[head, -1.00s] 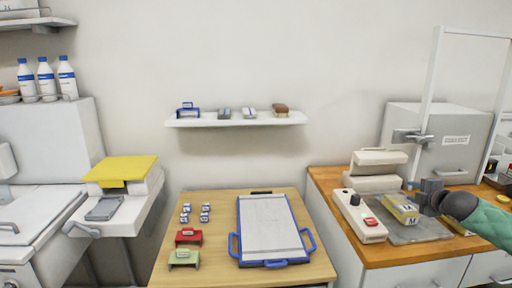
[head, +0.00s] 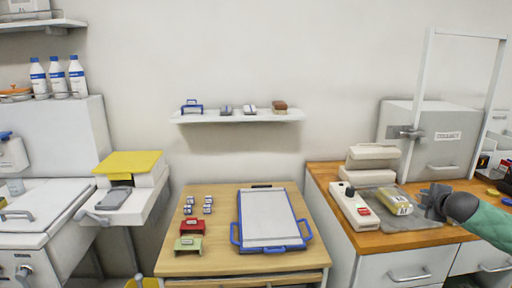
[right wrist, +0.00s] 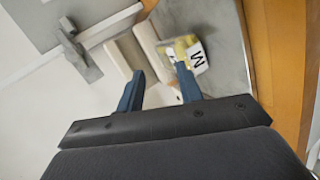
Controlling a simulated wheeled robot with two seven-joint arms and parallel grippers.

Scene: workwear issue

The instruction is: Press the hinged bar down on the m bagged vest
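The bagged vest (head: 396,204), yellowish with an M label, lies on a grey plate (head: 420,236) on the right counter. It also shows in the right wrist view (right wrist: 200,60). Behind it stands a cream press with its hinged bar (head: 373,152) raised above the cream base (head: 366,177). A gap shows between bar and base. My right gripper (head: 427,201) is just right of the vest. In the right wrist view its two blue fingers (right wrist: 160,78) stand apart; the right fingertip overlaps the vest in the picture. Whether it touches is unclear. My left gripper is out of view.
A cream control box (head: 352,206) with a red switch stands left of the vest. A grey cabinet (head: 425,140) and upright white frame stand behind. A wooden table (head: 215,262) with a blue-framed board (head: 270,220) is left, across a gap. Wall shelf (head: 237,117) above.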

